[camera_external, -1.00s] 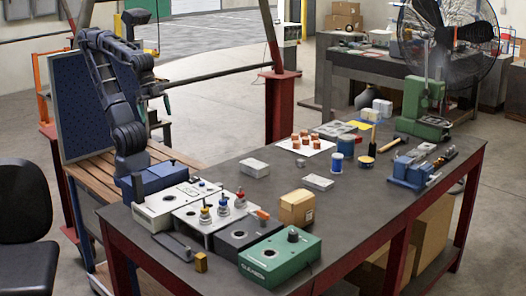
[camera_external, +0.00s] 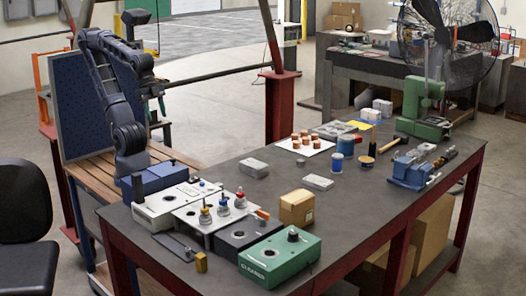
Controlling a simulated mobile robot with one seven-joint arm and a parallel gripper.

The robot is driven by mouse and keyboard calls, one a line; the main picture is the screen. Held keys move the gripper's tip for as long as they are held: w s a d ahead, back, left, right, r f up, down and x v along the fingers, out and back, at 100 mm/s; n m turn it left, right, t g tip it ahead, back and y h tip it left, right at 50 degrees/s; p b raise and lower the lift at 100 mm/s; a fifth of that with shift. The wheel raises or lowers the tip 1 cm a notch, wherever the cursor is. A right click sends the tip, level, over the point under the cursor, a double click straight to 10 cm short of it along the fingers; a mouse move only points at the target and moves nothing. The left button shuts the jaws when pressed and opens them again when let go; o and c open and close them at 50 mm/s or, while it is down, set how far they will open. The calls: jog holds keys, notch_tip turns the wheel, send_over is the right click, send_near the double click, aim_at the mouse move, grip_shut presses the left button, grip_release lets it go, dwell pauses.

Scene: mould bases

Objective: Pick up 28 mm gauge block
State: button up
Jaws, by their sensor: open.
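No block in view carries a readable 28 mm mark, so I cannot tell which one is the 28 mm gauge block. Plain light-grey blocks lie flat on the dark bench, one (camera_external: 254,167) near its left side and one (camera_external: 318,182) nearer the middle. A small brass-coloured block (camera_external: 201,262) stands near the front left edge. My gripper (camera_external: 163,108) hangs from the folded arm at the left, above and behind the bench's left end, apart from everything on the bench. It is small in the picture, open and empty.
White, dark and green boxes (camera_external: 280,260) with small knobbed parts fill the bench's front left. A cardboard box (camera_external: 297,207) stands beside them. Copper-coloured pieces on a white sheet (camera_external: 306,147), spools and a blue vise (camera_external: 410,171) are farther back. The right front of the bench is clear.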

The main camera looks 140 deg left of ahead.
jog(key=w+a+r+n+g, duration=0.15)
jog(key=w+a+n, duration=0.75)
jog(key=w+a, duration=1.4)
jog(key=n+g, duration=0.3)
jog(key=n, duration=0.6)
send_over(301, 160)
jog(key=f, duration=2.5)
jog(key=shift+w+a+f, duration=0.1)
jog(key=shift+w, duration=0.1)
jog(key=shift+s+f, duration=0.15)
jog(key=shift+f, duration=1.15)
jog(key=shift+s+f, duration=0.1)
jog(key=shift+f, duration=1.15)
jog(key=shift+c, duration=0.4)
